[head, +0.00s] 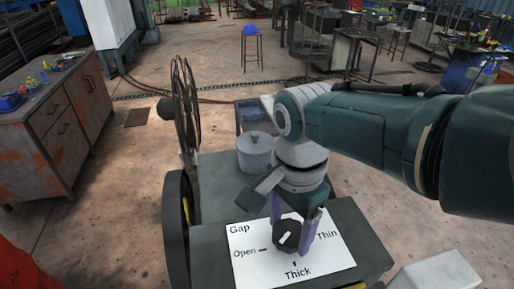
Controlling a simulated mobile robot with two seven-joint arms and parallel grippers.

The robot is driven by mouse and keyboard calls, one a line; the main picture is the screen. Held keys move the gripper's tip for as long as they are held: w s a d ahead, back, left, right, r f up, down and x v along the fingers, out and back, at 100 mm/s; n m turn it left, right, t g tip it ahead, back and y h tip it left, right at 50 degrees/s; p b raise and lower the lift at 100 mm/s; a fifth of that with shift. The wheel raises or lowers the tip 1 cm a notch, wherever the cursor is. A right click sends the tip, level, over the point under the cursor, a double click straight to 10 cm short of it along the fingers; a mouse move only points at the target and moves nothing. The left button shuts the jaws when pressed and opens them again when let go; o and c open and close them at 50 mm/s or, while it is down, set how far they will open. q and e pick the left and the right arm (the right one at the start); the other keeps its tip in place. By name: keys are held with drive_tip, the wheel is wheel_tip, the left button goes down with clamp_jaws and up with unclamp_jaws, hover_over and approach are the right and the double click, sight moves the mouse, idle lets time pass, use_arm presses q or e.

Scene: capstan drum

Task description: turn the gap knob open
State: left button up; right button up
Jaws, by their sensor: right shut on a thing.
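The gap knob (286,238) is a dark round knob with a white pointer mark. It sits on a white panel (258,270) labelled Gap, with Open at left, Thick at the bottom and Thin at right. The white mark runs slantwise, from lower left to upper right; I cannot tell which end is the pointer. My right gripper (293,232) reaches down over the panel with its purple fingers on either side of the knob, shut on it. The fingers and wrist hide part of the knob's edge and the panel's upper part. My left gripper is not in view.
A grey lidded pot (256,152) stands behind the panel on the machine. A rusty cabinet (62,115) stands at far left, and a blue stool (251,32) stands far back on open floor.

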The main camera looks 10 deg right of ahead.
sight(289, 232)
drive_tip(key=m, duration=0.3)
drive_tip(key=shift+r+m, duration=0.1)
drive_tip(key=shift+m, duration=2)
drive_tip(key=o, duration=1.4)
drive_tip(key=shift+c, duration=0.2)
wheel_tip(289, 232, up, 8)
drive_tip(key=p, duration=0.5)
drive_tip(key=shift+r, duration=0.15)
drive_tip(key=shift+r+p, duration=0.3)
drive_tip(key=shift+r, duration=0.5)
